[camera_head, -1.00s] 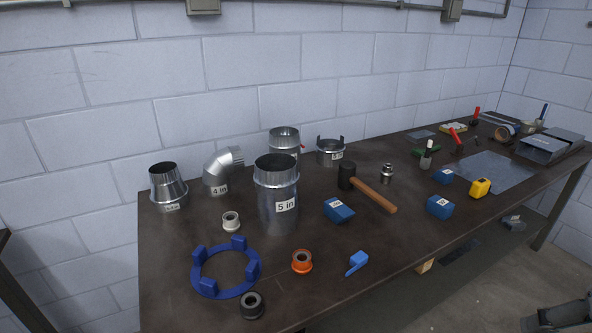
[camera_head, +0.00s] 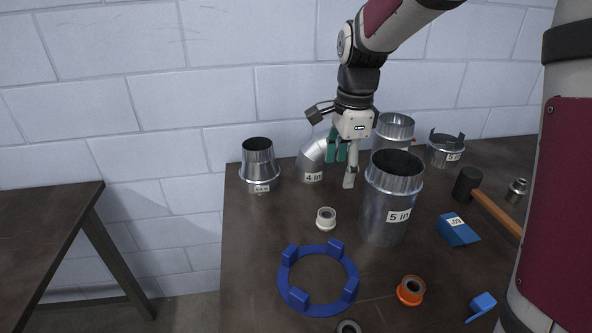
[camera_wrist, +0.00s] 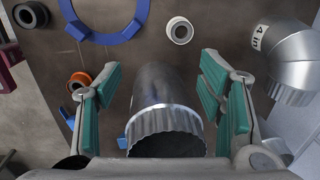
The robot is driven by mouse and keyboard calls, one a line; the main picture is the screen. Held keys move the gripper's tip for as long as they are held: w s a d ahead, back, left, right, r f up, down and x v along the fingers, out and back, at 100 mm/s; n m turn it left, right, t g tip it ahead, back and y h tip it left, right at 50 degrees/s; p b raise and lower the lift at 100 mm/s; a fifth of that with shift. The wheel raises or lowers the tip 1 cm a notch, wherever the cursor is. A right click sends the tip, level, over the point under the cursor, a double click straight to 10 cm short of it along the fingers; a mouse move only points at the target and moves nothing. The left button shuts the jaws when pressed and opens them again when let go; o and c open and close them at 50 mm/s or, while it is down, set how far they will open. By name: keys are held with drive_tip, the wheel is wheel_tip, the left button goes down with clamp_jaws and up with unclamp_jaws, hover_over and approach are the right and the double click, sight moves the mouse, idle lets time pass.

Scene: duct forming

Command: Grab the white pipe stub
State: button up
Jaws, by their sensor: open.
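The white pipe stub (camera_head: 326,219) is a short ring-like piece standing on the dark table, left of the tall 5 in duct and behind the blue ring. It also shows in the wrist view (camera_wrist: 179,31) at the top middle, its round dark opening facing up. My gripper (camera_head: 343,166) hangs above the table near the 4 in elbow, behind and above the stub. In the wrist view my gripper (camera_wrist: 160,95) has its green-padded fingers wide apart, with nothing held between them. The 5 in duct (camera_wrist: 164,98) shows below, between the fingers.
The 5 in duct (camera_head: 385,215) stands close right of the stub, the 4 in elbow (camera_head: 312,160) and a reducer (camera_head: 259,165) behind it. The blue ring (camera_head: 283,281), orange stub (camera_head: 411,291) and dark stub (camera_head: 348,327) lie nearer. The table's left strip is clear.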

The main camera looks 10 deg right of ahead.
sight(326, 214)
drive_tip(key=w+f+m, duration=0.1)
drive_tip(key=w+f, duration=0.1)
drive_tip(key=f, duration=0.3)
drive_tip(key=w+f+m, duration=0.1)
drive_tip(key=f+m, duration=0.1)
drive_tip(key=f, duration=0.3)
drive_tip(key=w+f+m+g, duration=0.1)
drive_tip(key=w+f, duration=0.1)
drive_tip(key=f, duration=0.3)
drive_tip(key=shift+w+a+f, duration=0.3)
drive_tip(key=shift+w, duration=0.05)
drive_tip(key=shift+w+f, duration=0.1)
drive_tip(key=shift+f, duration=2.2)
drive_tip(key=c, duration=1.2)
